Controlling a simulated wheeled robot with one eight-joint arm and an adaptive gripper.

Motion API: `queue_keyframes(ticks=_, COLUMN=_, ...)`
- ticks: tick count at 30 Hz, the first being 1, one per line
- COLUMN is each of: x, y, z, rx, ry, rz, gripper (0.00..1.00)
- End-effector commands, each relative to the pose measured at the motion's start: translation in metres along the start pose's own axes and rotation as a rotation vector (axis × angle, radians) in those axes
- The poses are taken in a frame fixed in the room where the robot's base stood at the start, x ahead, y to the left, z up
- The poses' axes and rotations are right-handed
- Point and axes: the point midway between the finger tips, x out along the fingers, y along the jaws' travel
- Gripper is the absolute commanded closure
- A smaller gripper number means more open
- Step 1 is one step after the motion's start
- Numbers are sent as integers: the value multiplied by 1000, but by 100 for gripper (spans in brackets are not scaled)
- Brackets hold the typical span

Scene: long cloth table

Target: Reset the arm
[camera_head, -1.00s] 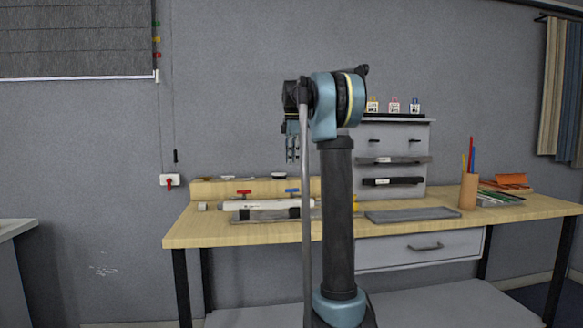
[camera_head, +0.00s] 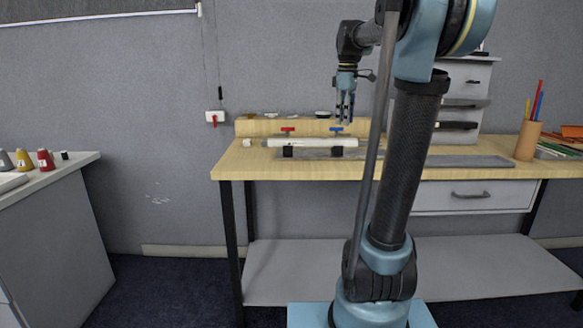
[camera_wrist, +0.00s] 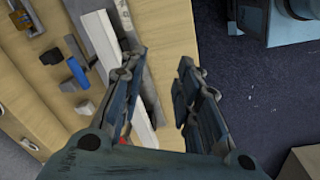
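My gripper (camera_head: 345,108) hangs pointing down in the head view, in front of the wall and above the back part of the wooden table (camera_head: 235,163). In the wrist view my gripper (camera_wrist: 162,65) shows two fingers spread apart with nothing between them. Beyond the fingers lie the table's wooden top and its edge, with dark floor past it. My arm stands in the right half of the head view and hides part of the table.
A white bar (camera_head: 310,142) lies along a grey tray (camera_head: 322,155) on the table, with red and blue handled pieces behind. A pencil holder (camera_head: 527,141) stands at the right. A side counter (camera_head: 48,184) with several small coloured objects is at the left.

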Motion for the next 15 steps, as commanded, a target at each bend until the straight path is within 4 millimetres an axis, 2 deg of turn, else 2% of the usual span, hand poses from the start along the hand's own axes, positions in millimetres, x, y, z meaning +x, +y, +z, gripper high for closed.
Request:
queue_keyframes(ticks=1, x=8, y=-16, z=8, rx=43, ry=2, rz=5, gripper=70)
queue_keyframes(ticks=3, x=20, y=-34, z=18, rx=108, ry=7, rz=11, gripper=70)
queue_keyframes(ticks=8, x=49, y=-76, z=40, rx=255, ry=18, rz=26, gripper=70)
queue_keyframes(ticks=15, x=102, y=-137, z=72, rx=477, ry=40, rz=46, gripper=70)
